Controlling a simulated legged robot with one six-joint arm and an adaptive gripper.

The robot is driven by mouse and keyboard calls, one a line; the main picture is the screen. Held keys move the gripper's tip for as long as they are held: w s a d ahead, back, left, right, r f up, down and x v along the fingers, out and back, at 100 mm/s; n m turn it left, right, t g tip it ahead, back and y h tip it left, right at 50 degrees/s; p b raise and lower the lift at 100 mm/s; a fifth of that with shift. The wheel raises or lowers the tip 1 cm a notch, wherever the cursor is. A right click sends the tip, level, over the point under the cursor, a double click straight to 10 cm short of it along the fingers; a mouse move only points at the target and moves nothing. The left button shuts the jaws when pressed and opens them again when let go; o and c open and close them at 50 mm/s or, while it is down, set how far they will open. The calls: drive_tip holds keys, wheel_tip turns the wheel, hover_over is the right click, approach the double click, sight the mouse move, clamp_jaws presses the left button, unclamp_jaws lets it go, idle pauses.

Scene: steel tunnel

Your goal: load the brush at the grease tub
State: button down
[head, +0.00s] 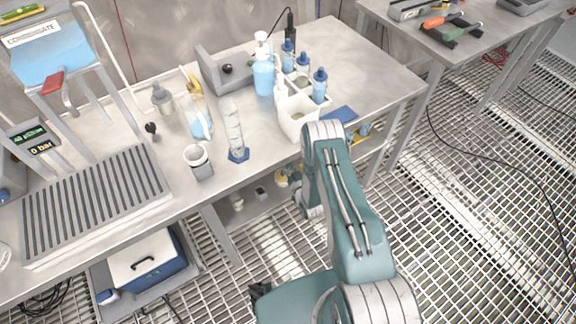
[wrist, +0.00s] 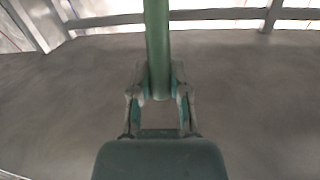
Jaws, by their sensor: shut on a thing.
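My gripper (wrist: 158,92) shows in the wrist view, shut on a green rod (wrist: 157,42). The rod looks like a brush handle. It runs from between the fingers up past the top edge of the view, so no bristles show. Behind the rod is a plain grey-brown surface; I cannot tell how far away it is. In the head view my arm reaches toward the front edge of the steel bench, and my gripper and the rod cannot be made out there. I cannot identify a grease tub in either view.
The steel bench (head: 365,70) holds a white caddy (head: 298,122) with blue-capped bottles, a measuring cylinder (head: 234,135), a beaker (head: 198,162) and a slatted grey rack (head: 95,200). A second table (head: 480,48) with tools stands at upper right. Grating floor (head: 480,230) lies open at right.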

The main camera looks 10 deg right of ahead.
drive_tip(key=shift+a+f, duration=0.1)
drive_tip(key=shift+a, duration=0.05)
drive_tip(key=shift+f, duration=0.35)
idle(0.8)
drive_tip(key=shift+r, duration=3.55)
drive_tip(key=shift+s, duration=0.1)
